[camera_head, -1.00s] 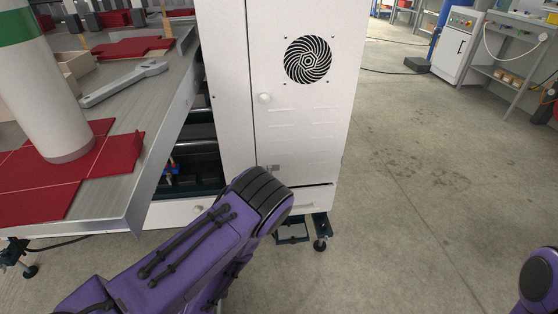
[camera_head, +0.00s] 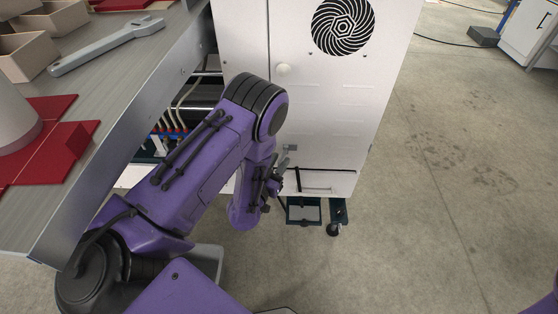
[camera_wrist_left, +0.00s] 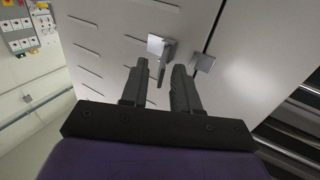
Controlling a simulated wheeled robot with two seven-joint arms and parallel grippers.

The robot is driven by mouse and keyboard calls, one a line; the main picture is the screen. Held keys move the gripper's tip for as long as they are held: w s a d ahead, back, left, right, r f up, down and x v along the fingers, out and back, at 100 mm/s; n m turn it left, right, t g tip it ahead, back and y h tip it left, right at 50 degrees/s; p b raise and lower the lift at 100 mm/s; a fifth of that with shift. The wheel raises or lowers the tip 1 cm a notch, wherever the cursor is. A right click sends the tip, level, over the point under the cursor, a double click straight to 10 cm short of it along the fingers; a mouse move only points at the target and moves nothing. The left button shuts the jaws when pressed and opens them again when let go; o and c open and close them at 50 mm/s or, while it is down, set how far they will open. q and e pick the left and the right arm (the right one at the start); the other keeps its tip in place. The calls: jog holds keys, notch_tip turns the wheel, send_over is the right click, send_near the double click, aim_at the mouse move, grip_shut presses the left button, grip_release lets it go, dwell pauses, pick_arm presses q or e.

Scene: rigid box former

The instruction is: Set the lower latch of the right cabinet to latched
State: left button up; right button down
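The white cabinet (camera_head: 335,105) stands at centre, its door carrying a round black vent. The lower latch (camera_head: 290,147) shows as a small grey piece low on the door. In the left wrist view the latch (camera_wrist_left: 158,46) has a square plate with a thin lever extending between my fingers, not across the seam to the separate catch plate (camera_wrist_left: 205,63). My left gripper (camera_wrist_left: 160,70) is open, one finger on either side of the lever; contact cannot be told. In the head view my left gripper (camera_head: 277,178) is partly hidden by its wrist. My right gripper is out of view.
A metal workbench (camera_head: 165,62) with a grey wrench (camera_head: 105,45) and red sheets stands at left, close to my left arm. Open floor (camera_head: 450,190) lies to the right.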

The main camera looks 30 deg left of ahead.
pick_arm(q)
jog(key=shift+w, duration=0.45)
grip_shut()
jog(key=shift+a, duration=0.1)
